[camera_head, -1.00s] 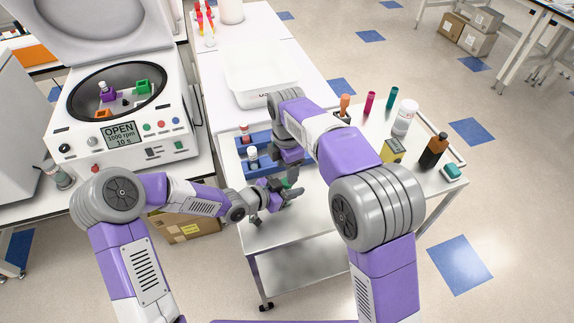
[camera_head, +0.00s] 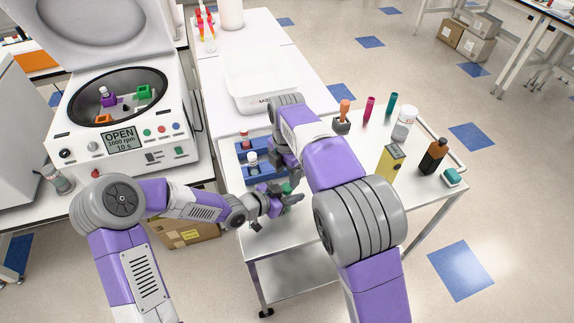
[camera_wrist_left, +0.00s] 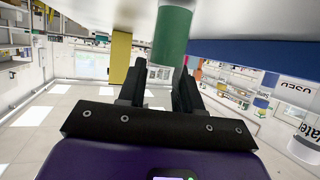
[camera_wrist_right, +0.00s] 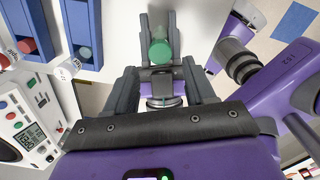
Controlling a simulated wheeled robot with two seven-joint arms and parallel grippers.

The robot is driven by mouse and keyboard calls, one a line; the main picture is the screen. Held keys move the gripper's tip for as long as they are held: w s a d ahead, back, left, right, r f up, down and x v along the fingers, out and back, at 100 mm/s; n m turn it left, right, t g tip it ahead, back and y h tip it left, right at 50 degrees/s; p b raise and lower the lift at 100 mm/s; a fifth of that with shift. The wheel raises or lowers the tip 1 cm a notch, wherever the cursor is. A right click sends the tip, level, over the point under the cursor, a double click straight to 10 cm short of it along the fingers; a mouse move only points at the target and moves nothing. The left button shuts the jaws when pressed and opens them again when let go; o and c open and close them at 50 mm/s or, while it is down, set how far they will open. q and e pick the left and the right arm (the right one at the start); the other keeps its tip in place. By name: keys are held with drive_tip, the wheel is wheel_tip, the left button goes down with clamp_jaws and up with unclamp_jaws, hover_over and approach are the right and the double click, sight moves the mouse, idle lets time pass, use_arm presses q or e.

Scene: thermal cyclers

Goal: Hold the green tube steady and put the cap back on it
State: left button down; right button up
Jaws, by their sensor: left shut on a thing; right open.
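The green tube (camera_head: 286,188) is between the fingers of my left gripper (camera_head: 292,199), above the near part of the cart. In the left wrist view the green tube (camera_wrist_left: 172,38) rises between the dark fingers, which are shut on it. My right gripper (camera_wrist_right: 160,88) is open. In the right wrist view the round green end of the tube (camera_wrist_right: 160,51) shows just beyond its spread fingers, within the left gripper. In the head view the right arm partly hides the right fingers. I cannot make out the cap for certain.
Bottles, including an amber one (camera_head: 433,155), and a yellow box (camera_head: 389,163) stand right on the cart. A white bin (camera_head: 260,80) and the open centrifuge (camera_head: 120,95) lie behind.

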sight(287, 186)
drive_tip(key=shift+f, duration=2.6)
drive_tip(key=shift+c, duration=0.4)
clamp_jaws()
drive_tip(key=shift+m, duration=1.6)
drive_tip(key=shift+o, duration=0.8)
unclamp_jaws()
drive_tip(key=shift+r, duration=0.1)
